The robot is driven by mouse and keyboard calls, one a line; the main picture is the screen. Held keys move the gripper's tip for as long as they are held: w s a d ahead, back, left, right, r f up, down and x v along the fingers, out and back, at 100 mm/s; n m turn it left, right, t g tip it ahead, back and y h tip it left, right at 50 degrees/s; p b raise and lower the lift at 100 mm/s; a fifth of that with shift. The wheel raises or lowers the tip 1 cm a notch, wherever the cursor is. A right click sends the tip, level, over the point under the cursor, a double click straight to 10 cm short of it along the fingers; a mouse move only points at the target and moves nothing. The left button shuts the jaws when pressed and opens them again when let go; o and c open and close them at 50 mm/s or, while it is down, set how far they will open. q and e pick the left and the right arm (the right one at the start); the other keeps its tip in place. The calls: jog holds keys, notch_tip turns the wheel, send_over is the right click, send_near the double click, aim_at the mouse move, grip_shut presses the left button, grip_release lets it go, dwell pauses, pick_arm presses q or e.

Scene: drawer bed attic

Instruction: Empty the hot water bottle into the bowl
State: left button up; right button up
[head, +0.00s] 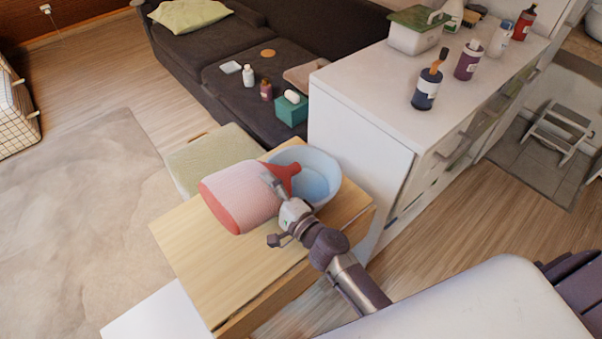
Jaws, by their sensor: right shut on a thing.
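The hot water bottle (238,194) has a pink cover and a red neck and base. It is tilted on its side above the wooden table, with its red neck over the rim of the bowl. The bowl (326,168) is pale blue-white and stands at the table's far right part; its inside looks light blue, and I cannot tell whether that is water. My right gripper (274,186) is shut on the hot water bottle near its neck side. My left gripper is not in view.
The wooden table (215,260) is bare at its near left. A white cabinet (360,100) with drawers stands close behind the bowl, with bottles and a green-lidded box on top. A dark sofa (215,55) holds small items. A green stool (212,150) stands beyond the table.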

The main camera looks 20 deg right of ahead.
jog(key=shift+d+r+m, duration=0.1)
jog(key=shift+m, duration=0.3)
dwell(1.5)
